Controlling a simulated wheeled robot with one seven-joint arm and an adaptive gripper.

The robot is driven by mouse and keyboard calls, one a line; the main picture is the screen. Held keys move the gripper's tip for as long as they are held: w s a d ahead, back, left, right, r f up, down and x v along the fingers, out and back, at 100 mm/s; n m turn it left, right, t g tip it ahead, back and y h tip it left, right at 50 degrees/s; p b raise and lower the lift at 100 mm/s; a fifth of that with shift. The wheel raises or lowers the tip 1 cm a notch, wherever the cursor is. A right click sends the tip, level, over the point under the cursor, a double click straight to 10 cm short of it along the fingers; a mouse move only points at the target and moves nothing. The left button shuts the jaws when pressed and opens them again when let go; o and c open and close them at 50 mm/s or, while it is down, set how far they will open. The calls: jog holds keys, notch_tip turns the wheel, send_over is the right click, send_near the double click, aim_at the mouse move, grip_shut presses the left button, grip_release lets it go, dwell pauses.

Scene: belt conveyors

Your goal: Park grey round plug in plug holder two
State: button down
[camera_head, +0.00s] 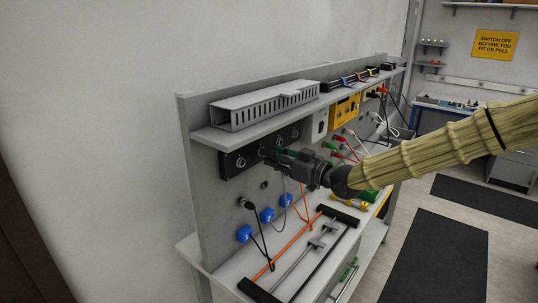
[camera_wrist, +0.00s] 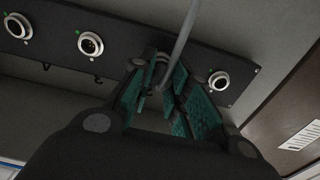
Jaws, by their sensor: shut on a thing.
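My gripper (camera_head: 268,153) reaches to the black socket panel (camera_head: 229,168) on the upright board. In the wrist view its teal-padded fingers (camera_wrist: 160,82) are shut on the grey round plug (camera_wrist: 158,70), which they mostly hide. The plug's grey cable (camera_wrist: 184,38) runs up past the fingers. The plug is at or right by the panel, between two round sockets; whether it is seated cannot be told. Three blue holders are on the board below: the left one (camera_head: 245,233), the middle one (camera_head: 267,215) and the right one (camera_head: 286,200). Their markings are too small to read.
A dark plug with a black cable (camera_head: 248,204) sits on the board above the left blue holder. A grey slotted duct (camera_head: 264,105) is on the shelf above my gripper.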

jog(key=shift+s+d, duration=0.2)
dwell(0.4)
jog(key=shift+v, duration=2.35)
